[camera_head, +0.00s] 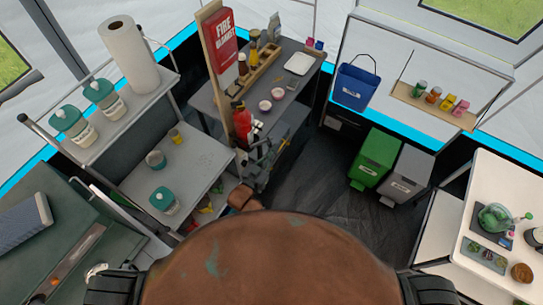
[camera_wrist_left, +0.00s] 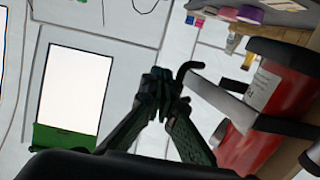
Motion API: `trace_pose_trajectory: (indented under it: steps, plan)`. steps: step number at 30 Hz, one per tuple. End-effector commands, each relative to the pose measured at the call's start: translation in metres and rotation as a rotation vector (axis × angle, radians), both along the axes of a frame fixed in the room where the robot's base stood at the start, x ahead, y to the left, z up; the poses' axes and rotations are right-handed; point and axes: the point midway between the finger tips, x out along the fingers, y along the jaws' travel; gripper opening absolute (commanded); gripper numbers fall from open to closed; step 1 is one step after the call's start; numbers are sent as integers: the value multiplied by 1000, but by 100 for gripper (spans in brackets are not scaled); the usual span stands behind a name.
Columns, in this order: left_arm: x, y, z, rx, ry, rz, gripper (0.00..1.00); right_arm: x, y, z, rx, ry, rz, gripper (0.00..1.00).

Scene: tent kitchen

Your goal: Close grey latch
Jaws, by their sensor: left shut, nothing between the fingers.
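My left gripper (camera_head: 262,152) is beside the red fire extinguisher (camera_head: 241,122) at the shelf corner in the head view. In the left wrist view the gripper (camera_wrist_left: 162,85) has its fingers together with nothing between them. A dark hooked lever (camera_wrist_left: 188,68) shows just right of the fingertips; I cannot tell whether they touch. The red extinguisher (camera_wrist_left: 277,90) lies across the right of that view, with a grey plate (camera_wrist_left: 238,107) and a dark band (camera_wrist_left: 285,124) beside it. I cannot clearly make out which part is the grey latch, or whether it is open. My right gripper is not in view.
A dark table (camera_head: 287,105) with bowls and bottles stands behind the gripper. A grey shelf cart (camera_head: 195,160) with jars is to the left. Green (camera_head: 375,155) and grey (camera_head: 407,172) bins stand to the right. The dark floor (camera_head: 325,190) between is clear.

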Motion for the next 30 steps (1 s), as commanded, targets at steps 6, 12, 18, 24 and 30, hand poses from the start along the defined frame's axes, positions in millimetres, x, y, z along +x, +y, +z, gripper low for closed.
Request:
trace_pose_trajectory:
  steps: [6, 12, 18, 24, 30]
  plan:
    - [16, -2, -1, 0, 0, 0, 0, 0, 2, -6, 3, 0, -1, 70]
    - [25, -2, 0, 0, 0, -1, 0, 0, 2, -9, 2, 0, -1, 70]
    - [29, -1, -1, 1, 1, 0, 0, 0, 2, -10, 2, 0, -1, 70]
    - [31, -1, 0, 0, 1, 0, 0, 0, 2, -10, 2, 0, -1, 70]
    - [31, 0, 0, 0, 1, 0, 0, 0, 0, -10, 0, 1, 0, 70]
